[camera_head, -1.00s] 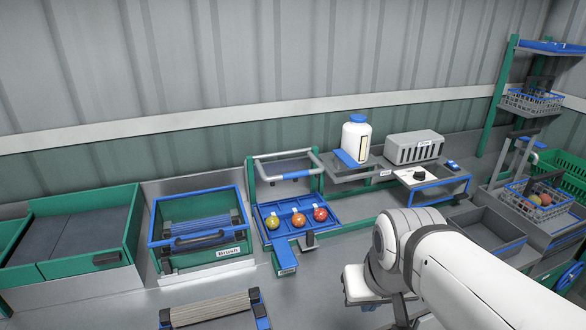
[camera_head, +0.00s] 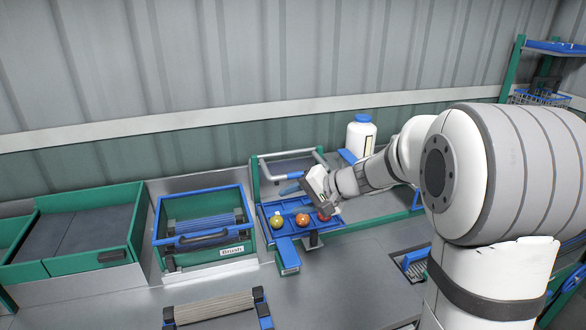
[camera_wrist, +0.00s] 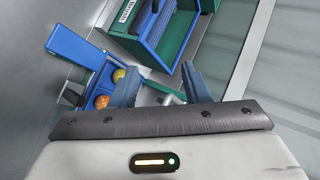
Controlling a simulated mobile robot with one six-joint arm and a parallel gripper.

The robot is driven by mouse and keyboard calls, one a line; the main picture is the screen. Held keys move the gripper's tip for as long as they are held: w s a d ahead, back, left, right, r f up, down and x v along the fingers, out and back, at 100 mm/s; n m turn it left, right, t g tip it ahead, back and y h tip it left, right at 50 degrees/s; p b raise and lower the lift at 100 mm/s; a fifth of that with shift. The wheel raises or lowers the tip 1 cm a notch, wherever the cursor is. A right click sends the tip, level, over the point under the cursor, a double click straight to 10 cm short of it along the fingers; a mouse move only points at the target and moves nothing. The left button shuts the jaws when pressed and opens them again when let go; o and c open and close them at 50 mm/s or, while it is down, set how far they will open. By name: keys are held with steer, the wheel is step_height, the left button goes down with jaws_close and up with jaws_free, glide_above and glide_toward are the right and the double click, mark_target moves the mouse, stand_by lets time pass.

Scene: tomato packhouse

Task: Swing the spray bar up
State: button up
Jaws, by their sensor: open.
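The spray bar (camera_head: 285,154) is a pale grey tube on a green frame above a blue tray (camera_head: 267,210). Three tomatoes lie in the tray: yellow (camera_head: 277,222), orange (camera_head: 302,219) and red (camera_head: 323,216), the red one partly covered by my gripper. My gripper (camera_head: 290,187) reaches in from the right over the tray, just below and in front of the bar. Its right side hides part of the frame. In the wrist view my two blue-grey fingers (camera_wrist: 160,86) are spread apart, with tomatoes beside the left one. I cannot tell whether they touch the bar.
A green and blue brush unit (camera_head: 200,232) stands left of the tray, with a roller (camera_head: 213,307) in front. A white bottle (camera_head: 361,137) with a blue cap stands behind my arm. My arm hides most of the right side.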

steer(key=w+d+f+m+t+y, duration=0.1)
steer(key=w+f+m+t, duration=0.15)
steer(key=w, duration=0.65)
steer(key=m+t+h, duration=0.1)
steer(key=m+t, duration=0.3)
steer(key=t, duration=0.1)
glide_toward(296, 173)
steer(key=w+a+f, duration=0.1)
steer(key=w+f, duration=0.1)
steer(key=w, duration=0.2)
steer(key=p+x, duration=0.3)
steer(key=x, duration=0.4)
steer(key=shift+w+a+r, duration=0.1)
steer(key=shift+w+a, duration=0.15)
steer(key=shift+a, duration=0.1)
steer(key=shift+c, duration=0.5)
jaws_close()
